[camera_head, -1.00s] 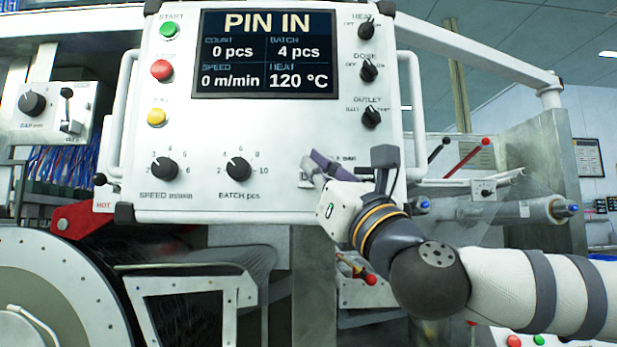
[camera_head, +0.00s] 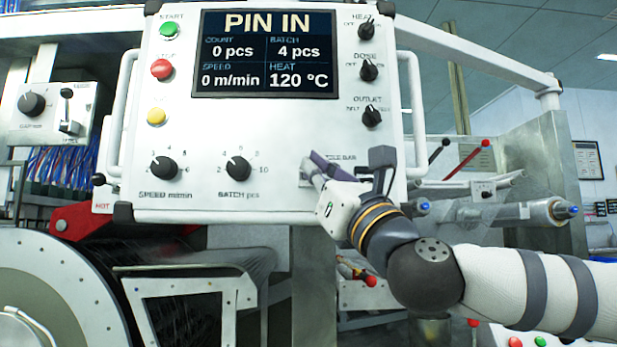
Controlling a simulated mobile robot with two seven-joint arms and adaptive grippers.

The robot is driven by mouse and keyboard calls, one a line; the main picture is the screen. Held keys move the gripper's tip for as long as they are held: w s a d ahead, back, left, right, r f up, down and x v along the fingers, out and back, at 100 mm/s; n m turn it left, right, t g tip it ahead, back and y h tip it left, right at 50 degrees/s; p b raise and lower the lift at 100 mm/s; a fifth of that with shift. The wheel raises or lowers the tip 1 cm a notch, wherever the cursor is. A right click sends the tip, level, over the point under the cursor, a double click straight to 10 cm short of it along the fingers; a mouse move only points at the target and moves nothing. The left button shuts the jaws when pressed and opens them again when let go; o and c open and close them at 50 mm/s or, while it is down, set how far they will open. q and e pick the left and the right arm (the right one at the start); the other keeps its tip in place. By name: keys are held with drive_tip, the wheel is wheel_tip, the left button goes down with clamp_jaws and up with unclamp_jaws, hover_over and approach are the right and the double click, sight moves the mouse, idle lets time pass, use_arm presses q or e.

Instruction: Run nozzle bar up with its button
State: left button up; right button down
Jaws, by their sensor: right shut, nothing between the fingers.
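The white control panel (camera_head: 290,130) fills the upper middle, with a display (camera_head: 264,53) reading "PIN IN", 0 pcs, batch 4 pcs, 0 m/min and 120 °C. My right gripper (camera_head: 314,163) is shut and empty at the panel's lower right, by a label ending in "BAR". The nozzle bar button there is hidden behind my gripper, and I cannot tell whether the fingers touch it. I cannot make out the nozzle bar itself. My left gripper is not in view.
The panel has green (camera_head: 169,29), red (camera_head: 162,69) and yellow (camera_head: 156,116) buttons and several black knobs. A large drum (camera_head: 50,275) is at lower left.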

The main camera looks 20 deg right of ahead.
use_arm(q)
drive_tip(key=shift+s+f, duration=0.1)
use_arm(e)
drive_tip(key=shift+w, duration=0.2)
drive_tip(key=shift+s, duration=0.1)
drive_tip(key=shift+s+a, duration=0.15)
drive_tip(key=shift+s, duration=0.6)
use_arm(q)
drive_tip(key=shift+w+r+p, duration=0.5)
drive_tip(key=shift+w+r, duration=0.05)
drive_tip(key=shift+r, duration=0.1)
use_arm(e)
drive_tip(key=s, duration=0.2)
drive_tip(key=s+a, duration=0.1)
drive_tip(key=s, duration=0.1)
drive_tip(key=shift+s+a, duration=0.2)
drive_tip(key=shift+s, duration=0.2)
